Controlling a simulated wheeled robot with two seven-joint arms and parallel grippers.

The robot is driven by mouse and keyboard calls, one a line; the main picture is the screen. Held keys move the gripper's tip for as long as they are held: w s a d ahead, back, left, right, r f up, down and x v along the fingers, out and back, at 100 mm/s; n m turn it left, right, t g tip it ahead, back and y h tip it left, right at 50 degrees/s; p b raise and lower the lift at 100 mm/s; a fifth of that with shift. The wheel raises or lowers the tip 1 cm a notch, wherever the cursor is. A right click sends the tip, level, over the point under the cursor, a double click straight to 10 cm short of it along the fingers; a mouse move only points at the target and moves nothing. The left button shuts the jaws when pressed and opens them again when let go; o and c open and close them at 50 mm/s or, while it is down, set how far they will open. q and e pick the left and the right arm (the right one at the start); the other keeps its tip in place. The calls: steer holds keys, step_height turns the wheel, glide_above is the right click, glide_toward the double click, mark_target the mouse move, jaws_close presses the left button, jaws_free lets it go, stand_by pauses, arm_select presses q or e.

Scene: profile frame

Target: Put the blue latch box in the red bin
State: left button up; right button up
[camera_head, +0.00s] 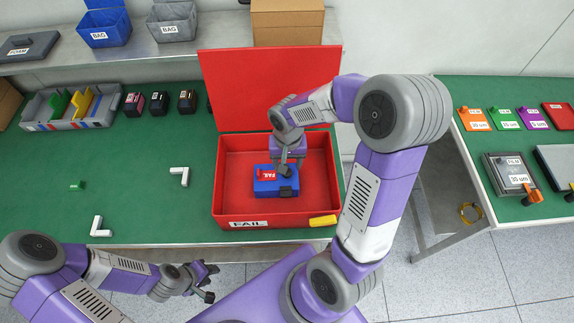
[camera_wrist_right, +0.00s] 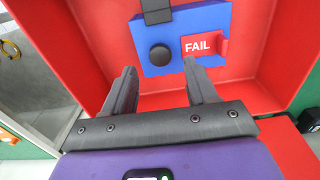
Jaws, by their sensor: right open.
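The blue latch box (camera_head: 266,185) lies inside the red bin (camera_head: 228,200), near the middle of its floor, with a red FAIL tag on it. In the right wrist view the blue latch box (camera_wrist_right: 165,62) shows a dark knob and a dark latch, just beyond my fingertips. My right gripper (camera_wrist_right: 160,75) is open, with nothing between its fingers; in the head view it is over the box and partly hides it. My left gripper (camera_head: 210,283) is in front of the table's near edge, away from the box; its fingers look apart and empty.
The bin's red lid (camera_head: 265,85) stands open behind it. A yellow tab (camera_head: 323,221) is on its front rim. White L-shaped pieces (camera_head: 180,177) and a green piece (camera_head: 77,185) lie on the green table (camera_head: 130,205). A grey organizer (camera_head: 40,112) stands at the back left.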

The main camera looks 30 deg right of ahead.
step_height(320, 180, up, 8)
steer(key=p, duration=0.1)
steer(key=shift+r, duration=0.2)
stand_by(0.4)
